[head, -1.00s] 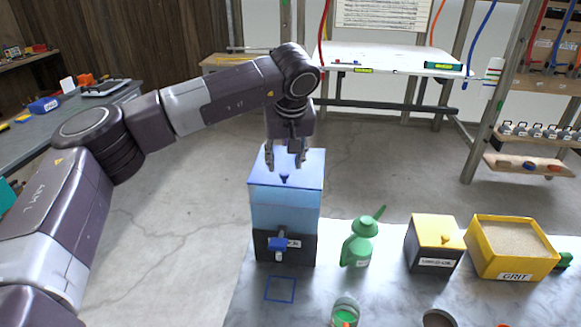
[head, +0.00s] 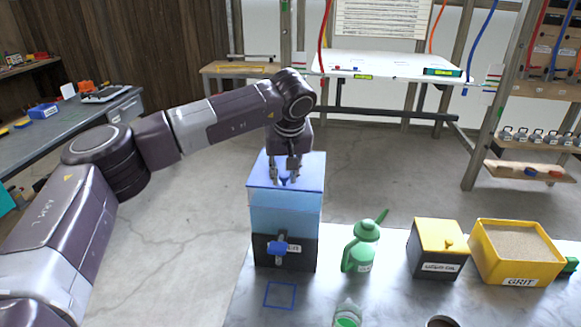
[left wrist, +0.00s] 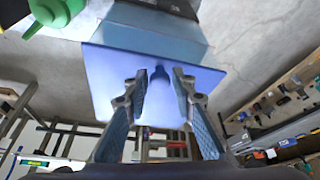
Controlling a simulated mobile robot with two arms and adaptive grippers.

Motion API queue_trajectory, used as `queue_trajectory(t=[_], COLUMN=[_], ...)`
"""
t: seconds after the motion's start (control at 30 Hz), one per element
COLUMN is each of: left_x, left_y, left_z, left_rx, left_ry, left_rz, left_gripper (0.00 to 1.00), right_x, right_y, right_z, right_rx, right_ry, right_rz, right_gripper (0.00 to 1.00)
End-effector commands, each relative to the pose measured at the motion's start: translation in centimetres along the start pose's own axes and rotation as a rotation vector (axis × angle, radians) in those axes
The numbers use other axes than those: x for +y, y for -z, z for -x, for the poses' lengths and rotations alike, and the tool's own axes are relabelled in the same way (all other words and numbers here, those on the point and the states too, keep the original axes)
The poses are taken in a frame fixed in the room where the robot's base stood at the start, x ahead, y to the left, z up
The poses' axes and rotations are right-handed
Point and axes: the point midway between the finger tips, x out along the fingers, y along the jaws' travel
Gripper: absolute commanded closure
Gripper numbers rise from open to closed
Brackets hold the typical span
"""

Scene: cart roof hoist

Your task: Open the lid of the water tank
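The water tank (head: 286,214) is a tall box, clear blue above and black below, standing at the left end of the metal table. Its flat blue lid (head: 310,171) lies shut on top, with a small dark blue knob. A blue tap (head: 278,248) is on its front. My left gripper (head: 285,177) points down over the lid with its fingers on either side of the knob. In the left wrist view the lid (left wrist: 108,80) fills the middle, and the knob (left wrist: 159,74) shows between the spread fingers, apart from both. My right gripper is not in view.
Right of the tank stand a green watering can (head: 362,247), a yellow-lidded dark box (head: 437,263) and a yellow grit bin (head: 518,281). A jar (head: 347,314) is at the front. A blue square outline (head: 280,295) marks bare table before the tank.

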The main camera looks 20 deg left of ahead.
Motion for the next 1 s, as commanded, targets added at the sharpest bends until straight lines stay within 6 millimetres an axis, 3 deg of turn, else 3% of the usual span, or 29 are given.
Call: queue_trajectory(t=[0.1, 0.6, 1.0], left_x=[0.0, 0.0, 0.2], left_y=[0.0, 0.1, 1.6], left_z=[0.0, 0.1, 2.3], left_rx=[0.000, 0.000, 0.002], left_ry=[0.000, 0.000, -0.001], left_rz=[0.000, 0.000, 0.002], left_gripper=[0.90, 0.90, 0.90], right_x=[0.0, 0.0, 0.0], right_y=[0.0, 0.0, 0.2], right_z=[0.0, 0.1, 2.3], right_rx=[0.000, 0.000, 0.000], right_ry=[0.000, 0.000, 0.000], right_rz=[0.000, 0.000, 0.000], right_gripper=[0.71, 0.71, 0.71])
